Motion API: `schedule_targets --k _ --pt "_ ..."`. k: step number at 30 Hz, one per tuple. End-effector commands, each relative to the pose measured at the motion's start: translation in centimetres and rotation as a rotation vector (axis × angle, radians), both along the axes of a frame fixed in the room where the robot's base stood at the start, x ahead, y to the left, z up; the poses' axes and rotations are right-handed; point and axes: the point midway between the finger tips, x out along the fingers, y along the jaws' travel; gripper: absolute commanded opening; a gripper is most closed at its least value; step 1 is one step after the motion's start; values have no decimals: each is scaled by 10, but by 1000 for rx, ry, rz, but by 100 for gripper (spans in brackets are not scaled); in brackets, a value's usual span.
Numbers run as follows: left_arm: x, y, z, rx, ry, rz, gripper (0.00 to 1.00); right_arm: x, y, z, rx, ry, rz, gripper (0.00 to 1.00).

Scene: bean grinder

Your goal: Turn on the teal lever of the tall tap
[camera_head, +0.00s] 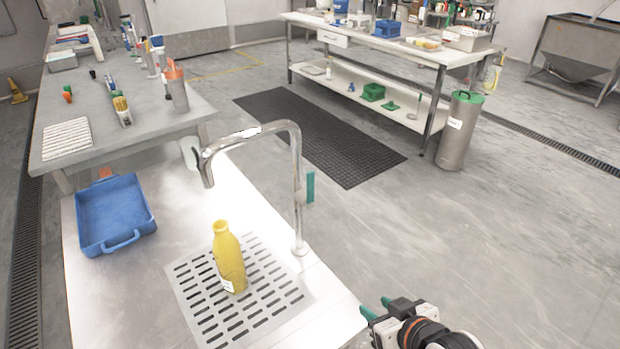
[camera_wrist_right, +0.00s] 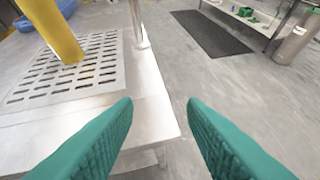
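The tall tap (camera_head: 297,180) is a chrome gooseneck standing at the right edge of the steel counter, with its spout over the drain grate. Its teal lever (camera_head: 310,187) is on the right side of the post and stands upright. The lower post also shows in the right wrist view (camera_wrist_right: 139,25); the lever is not in that view. My right gripper (camera_head: 376,308) is at the bottom right, beside the counter's front right corner, apart from and below the lever. Its teal fingers (camera_wrist_right: 160,125) are spread with nothing between them. My left gripper is not in view.
A yellow bottle (camera_head: 229,258) stands on the slotted drain grate (camera_head: 187,290) near the spout. A blue tray (camera_head: 113,214) lies on the counter at the left. The floor right of the counter is open, with a black mat (camera_head: 315,135) further back.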

Motion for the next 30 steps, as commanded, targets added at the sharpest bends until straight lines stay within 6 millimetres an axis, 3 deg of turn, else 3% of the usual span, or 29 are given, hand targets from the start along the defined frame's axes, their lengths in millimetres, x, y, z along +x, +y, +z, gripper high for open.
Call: schedule_targets --k 1,6,12,15,22,30 --pt "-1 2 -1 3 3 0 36 15 8 22 26 -78 30 38" --pt "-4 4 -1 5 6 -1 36 56 34 77 124 -289 112 38" --pt "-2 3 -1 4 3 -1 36 87 53 138 229 -492 185 38" --pt "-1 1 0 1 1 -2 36 94 59 159 265 -558 208 38" --pt "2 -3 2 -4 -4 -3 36 113 73 169 287 -589 217 38" --pt "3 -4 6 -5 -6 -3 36 157 104 169 287 -587 216 38"
